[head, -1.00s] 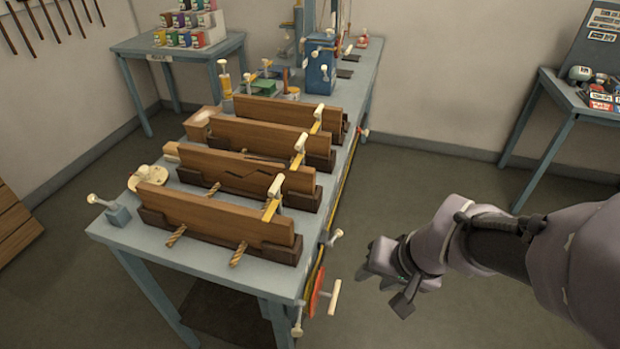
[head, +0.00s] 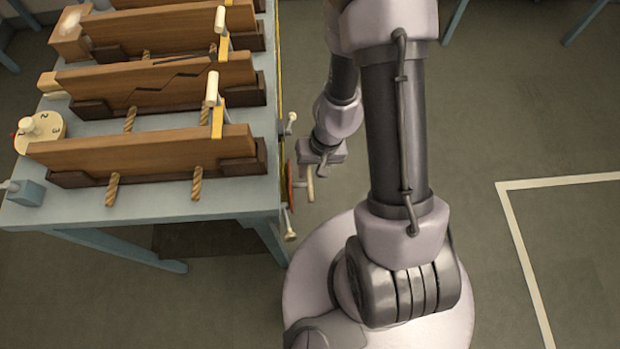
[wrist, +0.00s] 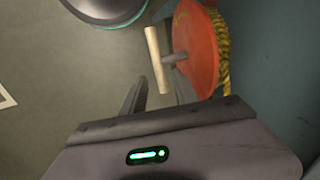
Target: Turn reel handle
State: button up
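The reel is a red disc (wrist: 200,48) on the side of the bench, with yellow rope wound behind it. Its pale wooden handle (wrist: 158,60) is a crossbar on a short grey stem. In the head view the handle (head: 310,186) sticks out right of the reel's red edge (head: 290,188). My gripper (wrist: 160,88) is open, its two dark fingers apart. The handle's near end appears between the fingertips in the wrist view; contact cannot be told.
The blue-grey bench (head: 150,212) stands left of my arm, carrying wooden boards in clamps (head: 140,155). Small pale-knobbed levers (head: 290,122) stick out from its right side, another (head: 289,228) below the reel. Open floor lies to the right.

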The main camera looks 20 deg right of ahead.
jog(key=shift+w+a+f+b, duration=0.1)
jog(key=shift+f+b, duration=0.1)
jog(key=shift+f, duration=0.3)
jog(key=shift+w+a+f+b, duration=0.1)
jog(key=shift+f+b, duration=0.1)
jog(key=shift+f, duration=0.3)
jog(key=shift+c, duration=0.5)
grip_shut()
jog(key=shift+r, duration=0.1)
